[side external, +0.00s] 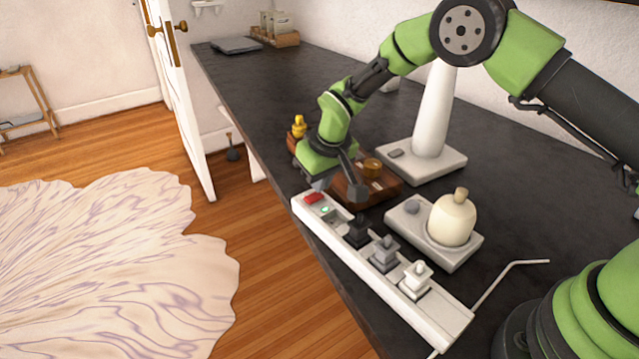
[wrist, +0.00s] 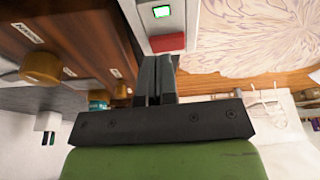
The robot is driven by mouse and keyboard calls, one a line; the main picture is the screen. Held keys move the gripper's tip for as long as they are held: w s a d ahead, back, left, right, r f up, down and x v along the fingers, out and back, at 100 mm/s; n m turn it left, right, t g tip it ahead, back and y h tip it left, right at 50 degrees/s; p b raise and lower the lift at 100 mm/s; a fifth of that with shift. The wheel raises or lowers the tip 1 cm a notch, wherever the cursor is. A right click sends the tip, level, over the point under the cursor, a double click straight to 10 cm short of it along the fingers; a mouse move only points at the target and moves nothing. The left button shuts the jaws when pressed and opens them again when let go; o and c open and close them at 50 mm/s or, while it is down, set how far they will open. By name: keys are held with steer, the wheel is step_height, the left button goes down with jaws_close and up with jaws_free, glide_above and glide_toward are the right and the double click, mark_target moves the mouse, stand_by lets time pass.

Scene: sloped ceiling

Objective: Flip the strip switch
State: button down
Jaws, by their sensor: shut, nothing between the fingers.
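A white power strip (side external: 352,261) lies along the front edge of the dark counter. Its red switch (side external: 314,198) is at the far end, beside a small green light (side external: 326,210). Several plugs, one black (side external: 358,231), sit along the strip. In the wrist view the red switch (wrist: 167,42) and the lit green window (wrist: 161,12) are just beyond my fingertips. My gripper (wrist: 155,62) is shut and empty, its tips close to the red switch; I cannot tell whether they touch it. In the side view my gripper (side external: 318,186) is beside the strip's far end.
A brown wooden box (side external: 378,189) with a brass knob stands close behind the strip's far end. A white lamp base (side external: 447,163) and a cream round-bodied lamp (side external: 453,219) stand behind the strip. The counter's far part is mostly clear.

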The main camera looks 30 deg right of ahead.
steer(key=shift+f, duration=0.7)
steer(key=shift+d+f, duration=0.1)
steer(key=shift+f, duration=0.2)
steer(key=shift+s+a+r, duration=0.15)
steer(key=shift+a, duration=0.7)
